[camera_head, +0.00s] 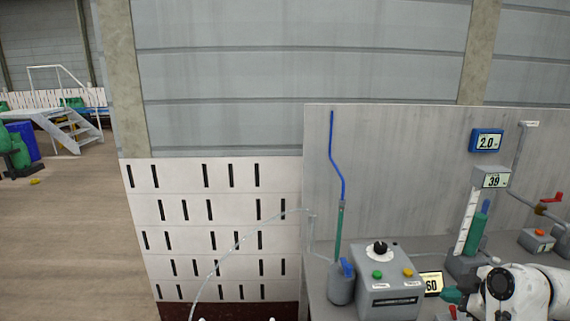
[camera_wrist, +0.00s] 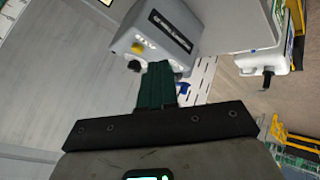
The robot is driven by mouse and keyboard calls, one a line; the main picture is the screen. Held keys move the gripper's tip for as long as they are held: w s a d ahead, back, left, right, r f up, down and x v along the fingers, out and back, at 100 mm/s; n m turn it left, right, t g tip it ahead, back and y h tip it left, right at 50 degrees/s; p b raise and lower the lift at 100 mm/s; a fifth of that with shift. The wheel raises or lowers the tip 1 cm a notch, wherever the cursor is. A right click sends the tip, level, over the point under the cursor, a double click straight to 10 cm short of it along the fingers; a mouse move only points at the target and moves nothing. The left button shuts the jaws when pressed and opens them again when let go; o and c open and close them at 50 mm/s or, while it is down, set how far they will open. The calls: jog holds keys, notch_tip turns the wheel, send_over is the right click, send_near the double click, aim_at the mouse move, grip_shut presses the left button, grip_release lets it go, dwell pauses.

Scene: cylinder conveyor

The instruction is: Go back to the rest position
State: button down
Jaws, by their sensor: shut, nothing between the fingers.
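My gripper (camera_head: 452,296) is at the lower right in the head view, its dark green fingertips pointing left, in front of a small yellow display (camera_head: 432,283) reading 60. In the wrist view my gripper (camera_wrist: 158,68) has its green fingers pressed together with nothing between them. A grey control box (camera_head: 390,297) with a black knob, a green button and a yellow button stands left of my gripper. In the wrist view a grey box (camera_wrist: 178,22) with a yellow button is beyond the fingertips, partly hidden by them; I cannot tell the gap.
A grey cylinder base (camera_head: 341,287) with a blue-green tube stands left of the control box. A green cylinder (camera_head: 477,232) stands by a scale behind my arm, below two displays (camera_head: 487,141) (camera_head: 491,178). A grey panel (camera_head: 400,150) backs the bench. Open floor (camera_head: 65,230) lies left.

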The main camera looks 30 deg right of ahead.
jog(key=a+f+m+g+y+b, duration=0.1)
jog(key=a+f+g, duration=0.1)
jog(key=a+f, duration=0.6)
jog(key=a+f+m+g+y, duration=0.1)
jog(key=a+f+m+y, duration=0.1)
jog(key=a+f, duration=0.65)
jog(key=s+a+f+m+g+b, duration=0.1)
jog(key=s+a+f+g, duration=0.3)
jog(key=s+a, duration=0.7)
jog(key=shift+s+a+f+m, duration=0.4)
jog(key=shift+a+f+m, duration=0.45)
jog(key=shift+a, duration=0.3)
jog(key=shift+d, duration=0.15)
